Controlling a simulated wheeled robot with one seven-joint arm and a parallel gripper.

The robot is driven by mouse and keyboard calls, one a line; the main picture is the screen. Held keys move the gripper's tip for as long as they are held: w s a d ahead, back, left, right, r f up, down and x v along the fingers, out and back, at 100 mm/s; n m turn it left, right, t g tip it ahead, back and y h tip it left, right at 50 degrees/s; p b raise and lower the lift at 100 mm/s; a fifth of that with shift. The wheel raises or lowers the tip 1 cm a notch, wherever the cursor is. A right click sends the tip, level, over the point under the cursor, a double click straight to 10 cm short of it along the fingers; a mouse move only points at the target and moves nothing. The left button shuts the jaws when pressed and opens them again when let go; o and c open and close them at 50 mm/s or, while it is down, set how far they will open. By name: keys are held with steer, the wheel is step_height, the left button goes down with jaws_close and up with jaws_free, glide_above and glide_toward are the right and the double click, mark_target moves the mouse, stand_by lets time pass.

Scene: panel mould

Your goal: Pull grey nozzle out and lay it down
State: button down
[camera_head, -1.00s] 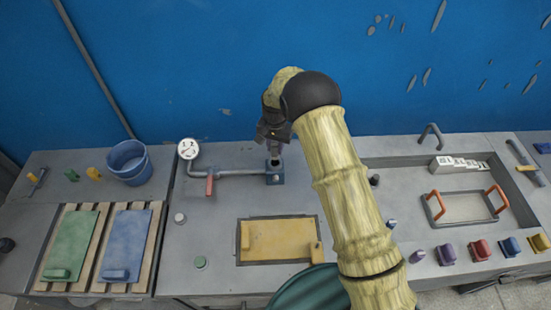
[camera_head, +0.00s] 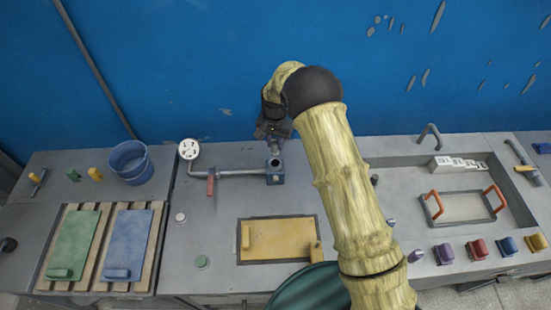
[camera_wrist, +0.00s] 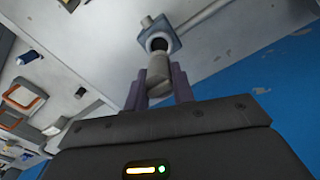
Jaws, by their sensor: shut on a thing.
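The grey nozzle (camera_wrist: 158,72) is between the two purple-grey fingers of my gripper (camera_wrist: 158,84) in the wrist view, and the gripper is shut on it. Past the nozzle's tip is the blue-grey socket block (camera_wrist: 160,36) with a dark round hole. In the head view the same block (camera_head: 275,178) stands at the end of the grey pipe (camera_head: 240,173), its hole open on top. My gripper (camera_head: 275,143) is just above the block there, small and dark, and the nozzle is hard to make out. The nozzle appears clear of the hole.
A pressure gauge (camera_head: 188,149) and a red lever (camera_head: 210,186) are on the pipe. The yellow panel (camera_head: 278,239) lies in front. A blue bucket (camera_head: 131,162) stands left. Bare grey bench (camera_head: 205,228) lies between. A sink recess is on the right.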

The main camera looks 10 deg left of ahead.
steer(key=shift+r+p, duration=0.3)
steer(key=shift+r, duration=0.55)
steer(key=shift+d+f, duration=0.15)
steer(key=d+f+b, duration=0.3)
steer(key=d+b, duration=0.4)
steer(key=d, duration=0.2)
steer(key=w+d+f+b, duration=0.1)
steer(key=d+f+b, duration=0.3)
steer(key=d+b, duration=0.4)
steer(key=shift+d, duration=1.1)
step_height(320, 180, down, 6)
steer(key=p, duration=0.1)
steer(key=shift+f+p, duration=0.15)
steer(key=shift+p, duration=0.15)
